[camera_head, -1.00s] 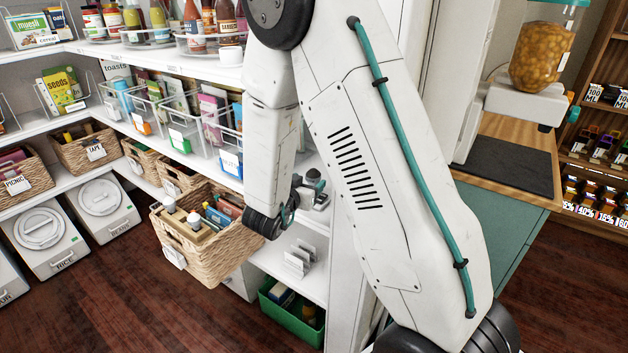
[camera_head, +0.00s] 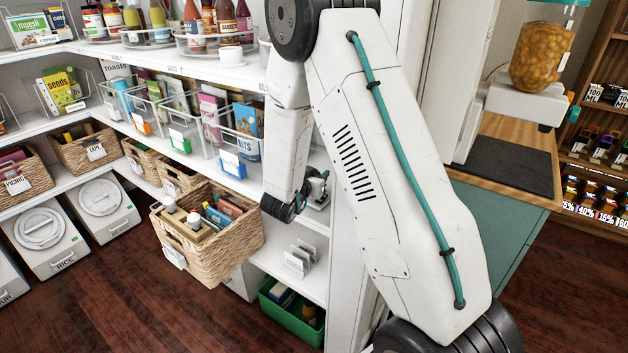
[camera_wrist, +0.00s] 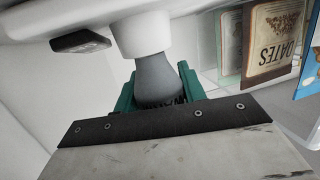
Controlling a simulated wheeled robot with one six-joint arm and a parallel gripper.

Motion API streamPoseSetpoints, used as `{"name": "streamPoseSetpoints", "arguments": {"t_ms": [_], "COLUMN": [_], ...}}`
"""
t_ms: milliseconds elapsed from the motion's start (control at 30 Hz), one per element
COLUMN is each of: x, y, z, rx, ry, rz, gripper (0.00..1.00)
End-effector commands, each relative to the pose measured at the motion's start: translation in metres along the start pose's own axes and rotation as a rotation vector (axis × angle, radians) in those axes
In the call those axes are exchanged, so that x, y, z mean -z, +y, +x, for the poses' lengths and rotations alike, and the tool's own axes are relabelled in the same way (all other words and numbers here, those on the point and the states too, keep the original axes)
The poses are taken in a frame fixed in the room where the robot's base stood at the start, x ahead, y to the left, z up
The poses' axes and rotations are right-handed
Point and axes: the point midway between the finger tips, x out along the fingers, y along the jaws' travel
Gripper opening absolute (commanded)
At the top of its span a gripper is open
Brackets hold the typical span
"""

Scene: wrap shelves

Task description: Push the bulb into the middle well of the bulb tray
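My gripper (camera_wrist: 160,92) has teal fingers. In the wrist view they close on both sides of a grey, tapered bulb (camera_wrist: 157,76) with a wide white end pointing away. In the head view my gripper (camera_head: 312,190) is low by the lower shelves, right of the wicker basket and partly hidden by my wrist; the held bulb cannot be made out there. What looks like the bulb tray (camera_head: 203,236), cream coloured, sits in the front of the wicker basket. Two whitish bulb-like pieces (camera_head: 168,205) stand in it. Its middle well cannot be made out clearly.
The wicker basket (camera_head: 212,259) juts out from its shelf and also holds boxes. Clear bins (camera_head: 236,150) line the shelf above. A green crate (camera_head: 290,322) stands below, under a shelf with a white upright rack (camera_head: 299,260). Floor in front is clear.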

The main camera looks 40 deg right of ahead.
Motion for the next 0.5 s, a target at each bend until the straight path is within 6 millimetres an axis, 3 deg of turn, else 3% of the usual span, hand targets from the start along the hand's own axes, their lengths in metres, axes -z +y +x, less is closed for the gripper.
{"name": "streamPoseSetpoints", "arguments": {"t_ms": [67, 500], "x": [0.0, 0.0071], "y": [0.0, -0.0003], "z": [-0.0001, -0.0016], "rx": [0.0, 0.001], "ry": [0.0, 0.0], "rz": [0.0, 0.001], "gripper": [0.17, 0.17]}}
